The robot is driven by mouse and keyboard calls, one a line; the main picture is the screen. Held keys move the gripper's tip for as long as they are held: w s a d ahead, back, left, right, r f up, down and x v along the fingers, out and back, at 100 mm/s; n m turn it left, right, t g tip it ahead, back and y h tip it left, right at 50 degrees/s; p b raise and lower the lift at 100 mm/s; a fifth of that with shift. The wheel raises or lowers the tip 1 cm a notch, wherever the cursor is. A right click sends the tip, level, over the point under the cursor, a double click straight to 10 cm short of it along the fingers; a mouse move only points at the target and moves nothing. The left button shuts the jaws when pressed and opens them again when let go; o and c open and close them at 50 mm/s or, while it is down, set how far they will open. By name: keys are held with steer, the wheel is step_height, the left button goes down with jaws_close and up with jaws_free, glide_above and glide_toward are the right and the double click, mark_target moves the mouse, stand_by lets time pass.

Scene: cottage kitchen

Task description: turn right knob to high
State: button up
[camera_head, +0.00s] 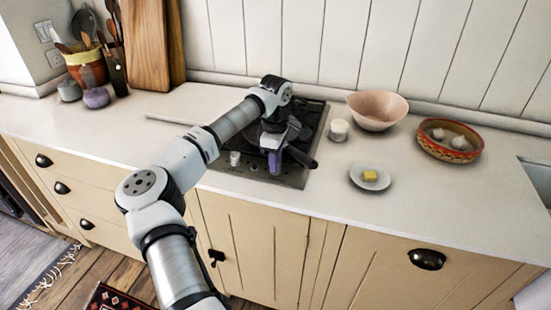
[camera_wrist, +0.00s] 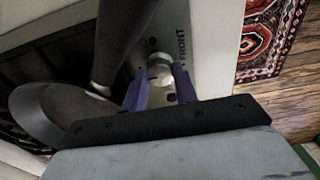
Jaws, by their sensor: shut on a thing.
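The stove (camera_head: 222,167) is a dark cooktop with a metal front strip, set in the counter. A pale left knob (camera_head: 235,158) stands on that strip, free of my gripper. My gripper (camera_head: 275,164) points down at the right part of the strip and hides the right knob there. In the wrist view, the purple fingers of my gripper (camera_wrist: 158,82) are shut on the right knob (camera_wrist: 158,66), a small round silver knob beside the printed word FRONT. The knob's exact setting cannot be read.
A pan with a dark handle (camera_head: 301,157) stands on the stove close beside my gripper; the handle (camera_wrist: 124,40) passes near the fingers.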

steer(key=shift+n, duration=0.3)
steer(key=n+b, duration=0.2)
steer(key=n, duration=0.1)
steer(key=shift+f+n, duration=0.1)
steer(key=shift+n, duration=0.2)
steer(key=n+b, duration=0.2)
steer(key=n, duration=0.2)
steer(key=shift+n, duration=0.3)
steer(key=n+b, duration=0.1)
steer(key=n, duration=0.3)
steer(key=shift+n, duration=0.3)
steer(key=shift+n+b, duration=0.75)
steer(key=shift+n, duration=1.45)
steer(key=o, duration=1)
steer(key=shift+c, duration=0.2)
